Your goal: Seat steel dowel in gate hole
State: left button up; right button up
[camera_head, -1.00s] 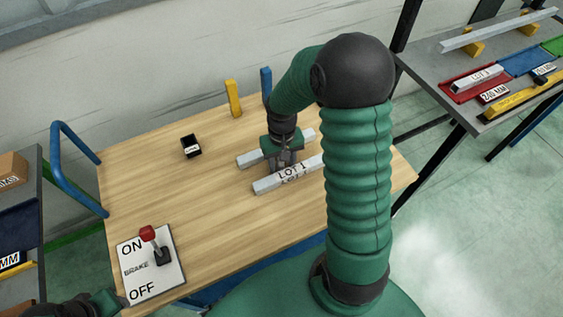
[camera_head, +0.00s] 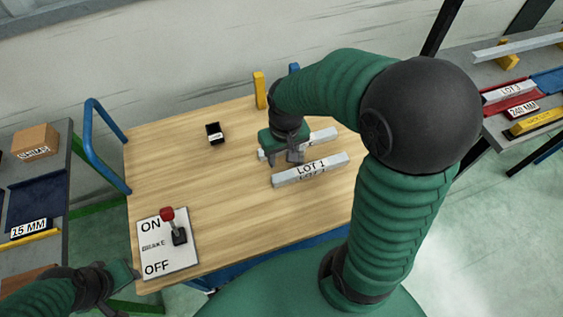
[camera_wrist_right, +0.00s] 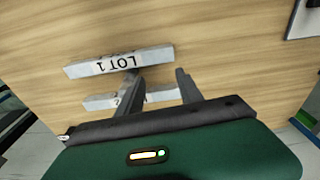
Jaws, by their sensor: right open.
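My right gripper (camera_head: 293,160) is open and empty over the wooden cart top, at the left part of two pale metal bars. The near bar (camera_head: 310,170) is marked LOT 1; it also shows in the right wrist view (camera_wrist_right: 118,61), just beyond one finger of the right gripper (camera_wrist_right: 159,74). The far bar (camera_head: 323,136) is partly hidden by the gripper, and in the wrist view (camera_wrist_right: 100,101) it lies behind the fingers. I cannot make out a steel dowel or a gate hole. My left gripper (camera_head: 122,272) is at the lower left, its jaws unclear.
A small black box (camera_head: 214,133) stands on the wooden cart top (camera_head: 185,165). A brake lever plate (camera_head: 168,244) is at the near left. Side tables hold trays and labelled parts.

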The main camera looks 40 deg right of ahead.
jog(key=shift+o, duration=0.5)
jog(key=s+a+f+n+t, duration=0.1)
jog(key=s+a+f+n, duration=0.1)
jog(key=a, duration=0.5)
jog(key=shift+s+a, duration=0.25)
jog(key=shift+s, duration=0.3)
notch_tip(320, 180, up, 13)
jog(key=m+g+p, duration=0.2)
jog(key=m+p, duration=0.6)
jog(key=p, duration=1)
send_over(301, 147)
jog(key=f, duration=0.7)
jog(key=a+f, duration=0.1)
jog(key=f, duration=0.2)
jog(key=shift+f, duration=0.15)
jog(key=shift+d+f+p, duration=0.15)
jog(key=shift+f+p, duration=0.2)
jog(key=f, duration=0.2)
jog(key=d+f+p, duration=0.1)
jog(key=f, duration=0.1)
jog(key=shift+s, duration=0.15)
jog(key=shift+f, duration=0.35)
jog(key=shift+a, duration=0.15)
jog(key=shift+c, duration=1.1)
grip_shut()
